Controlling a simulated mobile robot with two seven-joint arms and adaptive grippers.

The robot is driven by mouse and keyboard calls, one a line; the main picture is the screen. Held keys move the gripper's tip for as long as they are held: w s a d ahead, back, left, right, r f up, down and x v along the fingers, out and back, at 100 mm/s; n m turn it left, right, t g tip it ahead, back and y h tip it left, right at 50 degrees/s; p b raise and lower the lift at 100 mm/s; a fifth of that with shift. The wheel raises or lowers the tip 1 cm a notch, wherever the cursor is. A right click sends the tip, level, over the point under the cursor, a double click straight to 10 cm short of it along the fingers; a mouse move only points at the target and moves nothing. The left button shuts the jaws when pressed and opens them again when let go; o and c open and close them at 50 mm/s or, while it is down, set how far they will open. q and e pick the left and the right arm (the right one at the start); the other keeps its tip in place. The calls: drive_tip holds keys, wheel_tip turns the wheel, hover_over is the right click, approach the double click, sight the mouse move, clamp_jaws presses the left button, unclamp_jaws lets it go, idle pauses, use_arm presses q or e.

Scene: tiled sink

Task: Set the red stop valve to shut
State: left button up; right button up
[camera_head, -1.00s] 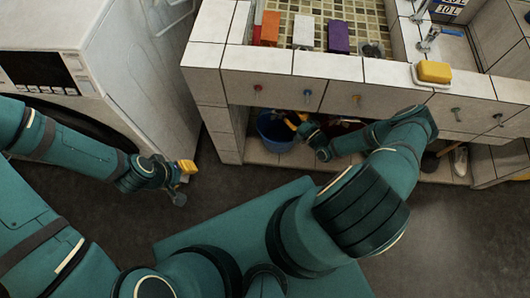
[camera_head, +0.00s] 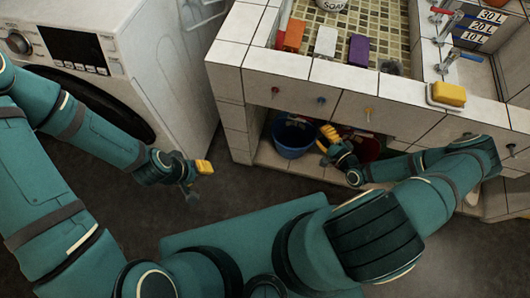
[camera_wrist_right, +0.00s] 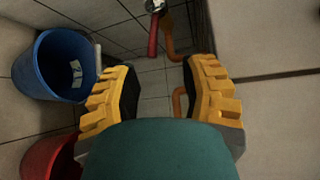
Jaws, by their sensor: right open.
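In the right wrist view, a red lever (camera_wrist_right: 153,36) hangs down from a round metal valve fitting (camera_wrist_right: 156,6) on an orange-brown pipe (camera_wrist_right: 170,35); I take it for the red stop valve. The lever looks roughly in line with the picture's vertical. My right gripper (camera_wrist_right: 163,68) is open and empty, its yellow ribbed fingers apart, with the lever beyond the gap and not touched. In the head view my right gripper (camera_head: 325,138) reaches into the space under the counter, where the valve is hidden. My left gripper (camera_head: 197,178) is over the floor; its opening is unclear.
A blue bucket (camera_wrist_right: 55,65) and a red bucket (camera_wrist_right: 48,158) stand left of my right gripper. The tiled counter front (camera_head: 300,85) overhangs it, with small coloured knobs. A yellow sponge (camera_head: 449,94) lies on top. A washing machine (camera_head: 100,60) stands left.

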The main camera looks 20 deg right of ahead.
drive_tip(key=f+v, duration=0.1)
drive_tip(key=v, duration=0.3)
drive_tip(key=w+a+r+n+g+y, duration=0.1)
drive_tip(key=w+a+r+n+g, duration=0.2)
drive_tip(key=a, duration=0.5)
drive_tip(key=w+a+r+n+g+y, duration=0.1)
drive_tip(key=w+a+r+n+g, duration=0.15)
drive_tip(key=a+n+g, duration=0.35)
drive_tip(key=s+a+r+n+g+h, duration=0.2)
drive_tip(key=s+a+r+n+g, duration=0.3)
drive_tip(key=s+a, duration=0.3)
drive_tip(key=shift+a+r+n, duration=0.4)
drive_tip(key=shift+a+r, duration=0.4)
drive_tip(key=shift+a, duration=0.75)
